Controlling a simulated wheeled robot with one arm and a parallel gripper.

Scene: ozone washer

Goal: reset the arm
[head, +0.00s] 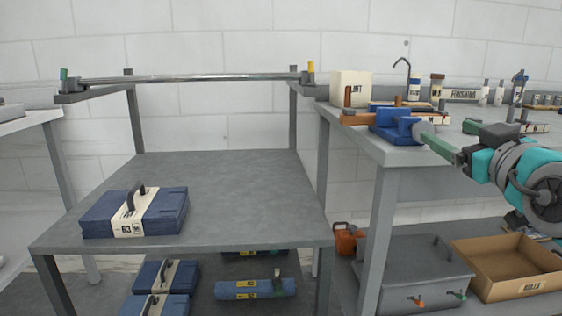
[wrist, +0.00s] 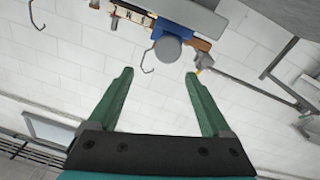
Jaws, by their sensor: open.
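My gripper (wrist: 158,85) shows in the wrist view with its two green fingers spread wide and nothing between them. In the head view my gripper (head: 440,142) reaches in from the right above the right-hand counter, its green fingers near a blue block-like tool with a grey round end (head: 397,125). That blue tool also shows in the wrist view (wrist: 170,43), beyond the fingertips. I cannot tell from the head view whether a finger touches it.
A low grey table (head: 230,185) carries a blue case (head: 134,212) marked 63. A metal bar (head: 190,78) spans its posts. The right counter (head: 385,155) holds a white box (head: 350,88) and several bottles. Below are a grey lidded bin (head: 412,270) and a cardboard box (head: 508,265).

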